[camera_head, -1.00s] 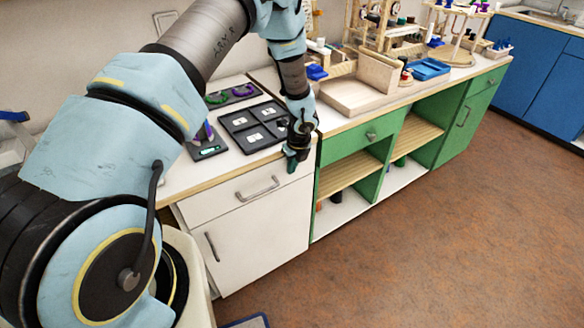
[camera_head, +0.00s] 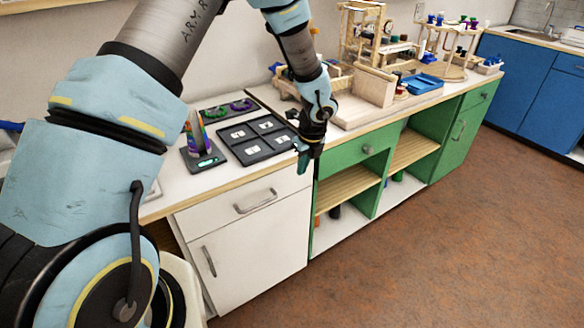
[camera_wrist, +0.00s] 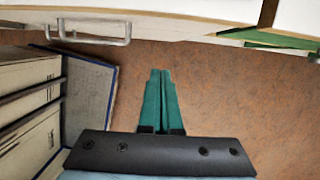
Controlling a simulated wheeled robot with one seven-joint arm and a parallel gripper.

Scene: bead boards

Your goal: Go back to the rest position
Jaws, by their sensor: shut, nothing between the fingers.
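My gripper (camera_head: 303,163) hangs fingers-down just in front of the counter's front edge, near the seam between the white cabinet and the green one. In the wrist view its two teal fingers (camera_wrist: 161,85) lie side by side, shut, with nothing between them. My arm reaches across the left and top of the head view.
A black tray with white-labelled compartments (camera_head: 243,148) lies on the white cabinet (camera_head: 250,250), beside a scale (camera_head: 205,161) with a colourful object. Bead boards (camera_head: 222,111) lie behind. A wooden tray (camera_head: 352,117) is right of my gripper. The floor (camera_head: 440,240) is open.

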